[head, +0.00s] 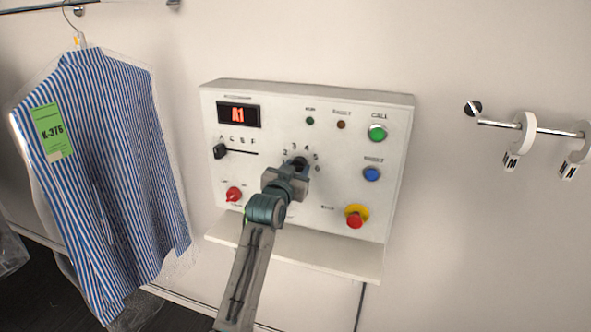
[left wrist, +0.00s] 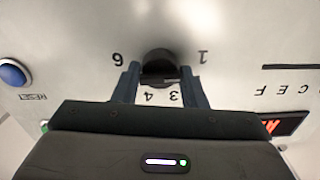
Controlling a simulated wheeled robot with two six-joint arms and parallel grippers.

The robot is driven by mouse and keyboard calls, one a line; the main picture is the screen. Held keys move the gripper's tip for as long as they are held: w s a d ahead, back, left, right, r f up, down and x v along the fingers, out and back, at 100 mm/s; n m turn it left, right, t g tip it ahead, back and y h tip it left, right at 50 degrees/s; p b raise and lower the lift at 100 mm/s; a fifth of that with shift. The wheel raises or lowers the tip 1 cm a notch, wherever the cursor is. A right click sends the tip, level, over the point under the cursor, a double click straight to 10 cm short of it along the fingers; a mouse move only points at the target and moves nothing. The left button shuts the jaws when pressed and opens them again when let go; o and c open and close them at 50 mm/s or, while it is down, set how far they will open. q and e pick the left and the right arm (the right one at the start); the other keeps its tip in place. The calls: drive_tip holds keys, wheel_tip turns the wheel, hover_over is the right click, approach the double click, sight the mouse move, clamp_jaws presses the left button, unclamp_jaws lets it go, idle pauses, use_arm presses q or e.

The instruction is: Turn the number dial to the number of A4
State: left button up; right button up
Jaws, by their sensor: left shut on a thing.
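The white control panel (head: 270,190) is on the wall, and its red display (head: 238,115) reads A1. The black number dial (head: 300,162) has numbers around it and also shows in the left wrist view (left wrist: 159,58). My left gripper (head: 294,172) is at the dial, its fingers (left wrist: 161,84) on either side of the knob, shut on it. In the left wrist view the numbers appear upside down, with 1 and 6 on opposite sides of the knob. The gripper hides part of the dial, and I cannot make out its pointer. The letter slider (head: 220,151) is at the A end. My right gripper is not in view.
The panel has a green call button (head: 377,132), a blue reset button (head: 372,174), a red stop button (head: 355,217) and a red knob (head: 234,194). A shelf (head: 330,259) juts out below. A striped shirt (head: 105,170) hangs left; a short rail (head: 500,125) is right.

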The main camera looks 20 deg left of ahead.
use_arm(q)
drive_tip(key=m, duration=2.2)
drive_tip(key=shift+p, duration=0.4)
drive_tip(key=shift+m, duration=0.3)
drive_tip(key=o, duration=0.9)
